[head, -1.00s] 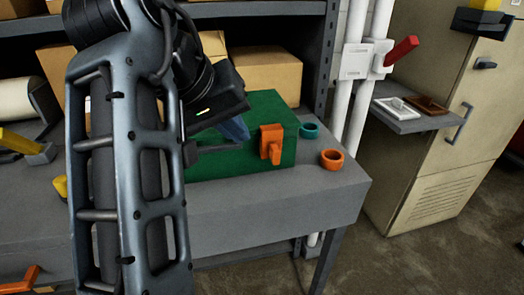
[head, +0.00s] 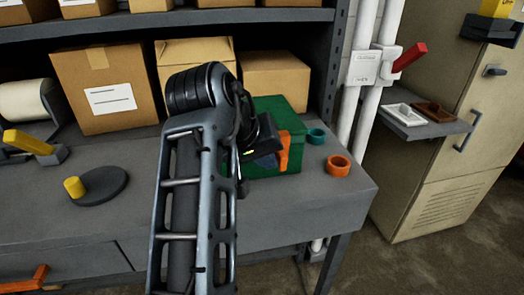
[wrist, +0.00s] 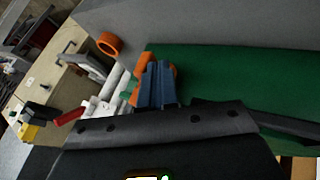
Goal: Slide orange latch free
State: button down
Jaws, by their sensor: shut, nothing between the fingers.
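The orange latch (head: 284,150) is on the front face of the green box (head: 280,107), which stands on the grey bench. My gripper (head: 266,162) is in front of the box, just left of the latch, and partly covers it. In the wrist view, the blue fingers of my gripper (wrist: 157,85) are together and empty, beside the orange latch (wrist: 142,64). The fingers hide part of the latch there. I cannot tell whether they touch it. The green box (wrist: 240,80) fills the right of that view.
An orange ring (head: 338,166) and a teal ring (head: 316,136) stand right of the box. Cardboard boxes (head: 105,85) stand behind. A yellow-knobbed disc (head: 105,185) and a yellow lever (head: 28,142) are at left. The bench front is clear.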

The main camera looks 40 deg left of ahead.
jog(key=shift+w+d+p, duration=1.5)
jog(key=shift+w+d, duration=0.15)
jog(key=shift+w, duration=0.3)
